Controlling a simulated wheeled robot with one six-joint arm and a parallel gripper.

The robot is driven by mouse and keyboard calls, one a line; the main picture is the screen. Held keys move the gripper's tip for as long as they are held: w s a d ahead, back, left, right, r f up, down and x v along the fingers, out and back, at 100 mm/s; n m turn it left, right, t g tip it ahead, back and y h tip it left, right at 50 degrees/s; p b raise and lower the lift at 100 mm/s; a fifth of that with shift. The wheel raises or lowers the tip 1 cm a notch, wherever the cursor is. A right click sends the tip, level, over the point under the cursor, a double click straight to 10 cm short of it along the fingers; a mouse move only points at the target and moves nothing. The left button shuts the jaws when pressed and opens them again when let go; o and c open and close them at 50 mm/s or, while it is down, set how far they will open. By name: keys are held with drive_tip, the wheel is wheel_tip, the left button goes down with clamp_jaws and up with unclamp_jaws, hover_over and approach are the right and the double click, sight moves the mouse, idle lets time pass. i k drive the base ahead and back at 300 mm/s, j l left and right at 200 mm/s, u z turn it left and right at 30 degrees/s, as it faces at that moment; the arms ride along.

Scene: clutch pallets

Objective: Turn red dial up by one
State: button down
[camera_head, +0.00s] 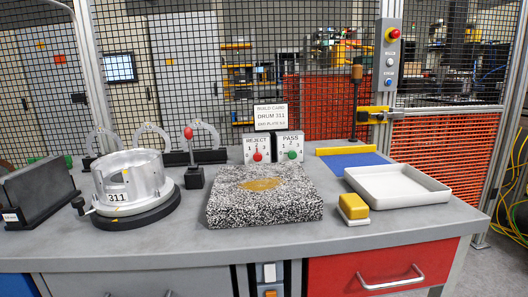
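The red dial (257,156) is a round red knob on the front of a small white box marked REJECT (256,142). Several numbers stand around the knob. Its exact setting is too small to tell. The box stands at the back middle of the grey bench, behind a speckled stone slab. A matching PASS box (290,141) with a green dial (292,155) stands close on its right. A BUILD CARD sign reading DRUM 311 (271,117) rises behind both boxes. My gripper is not in view.
A silver drum marked 311 (128,179) and a red-knobbed lever (190,155) stand left. The speckled slab (264,208) lies before the dials. A yellow block (353,207), white tray (428,192) and blue mat (349,165) lie right. Mesh fencing (240,60) closes the back.

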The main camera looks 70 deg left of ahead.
sight(256, 156)
drive_tip(key=j+u, duration=0.1)
drive_tip(key=u, duration=1.75)
